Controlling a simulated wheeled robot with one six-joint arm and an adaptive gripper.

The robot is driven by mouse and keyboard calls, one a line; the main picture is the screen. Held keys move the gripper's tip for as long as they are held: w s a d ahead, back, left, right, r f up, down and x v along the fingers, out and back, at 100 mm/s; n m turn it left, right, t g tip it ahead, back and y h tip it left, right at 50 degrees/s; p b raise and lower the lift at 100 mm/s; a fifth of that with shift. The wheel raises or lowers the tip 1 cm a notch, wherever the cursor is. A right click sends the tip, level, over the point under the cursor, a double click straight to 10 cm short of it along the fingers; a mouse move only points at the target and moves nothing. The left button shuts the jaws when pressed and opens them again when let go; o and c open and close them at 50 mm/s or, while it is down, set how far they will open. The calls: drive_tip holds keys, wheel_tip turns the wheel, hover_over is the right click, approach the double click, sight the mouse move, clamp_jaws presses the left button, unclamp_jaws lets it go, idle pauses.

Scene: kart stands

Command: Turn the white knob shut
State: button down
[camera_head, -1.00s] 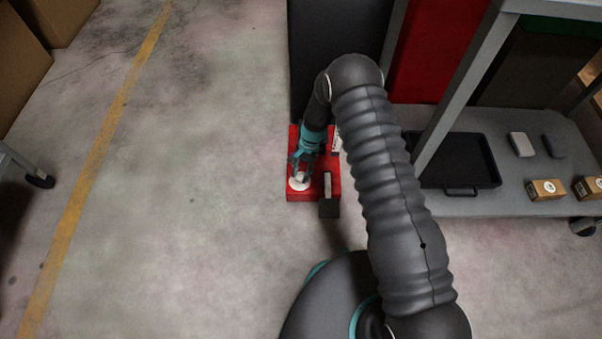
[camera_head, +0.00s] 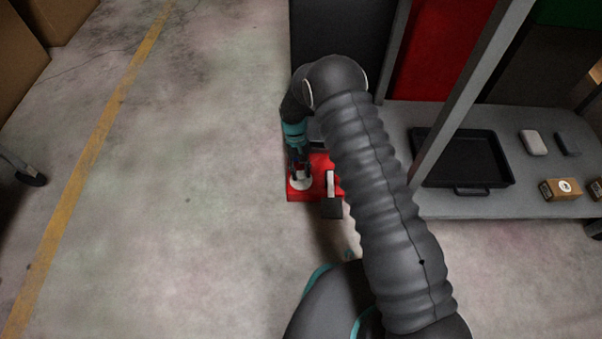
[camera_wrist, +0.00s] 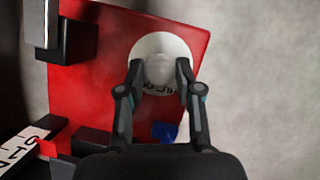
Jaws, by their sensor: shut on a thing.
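The white knob (camera_wrist: 158,67) sits on a round white dial plate (camera_wrist: 143,48) with dark lettering, part of which is hidden. The plate is on a red panel (camera_wrist: 95,95). My gripper (camera_wrist: 158,75) is shut on the knob, one finger on either side of it. In the head view my gripper (camera_head: 300,172) reaches down to the white dial plate (camera_head: 300,184) near the left front of the red panel (camera_head: 320,163). The knob itself is mostly hidden there by the fingers.
A lever with a black block (camera_head: 331,208) stands beside the dial on the panel's front edge. A grey shelf (camera_head: 440,205) at right holds a black tray (camera_head: 462,160), a small box (camera_head: 560,189) and grey blocks.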

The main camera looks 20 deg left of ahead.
drive_tip(key=n, duration=0.2)
drive_tip(key=n+t+h+b, duration=0.1)
drive_tip(key=n, duration=0.2)
drive_tip(key=shift+s+a+t, duration=0.1)
drive_tip(key=shift+a+t, duration=0.05)
drive_tip(key=shift+t, duration=0.15)
drive_tip(key=shift+n+h, duration=0.3)
drive_tip(key=shift+n, duration=0.1)
drive_tip(key=c, duration=0.8)
unclamp_jaws()
drive_tip(key=shift+o, duration=0.2)
drive_tip(key=v, duration=1.2)
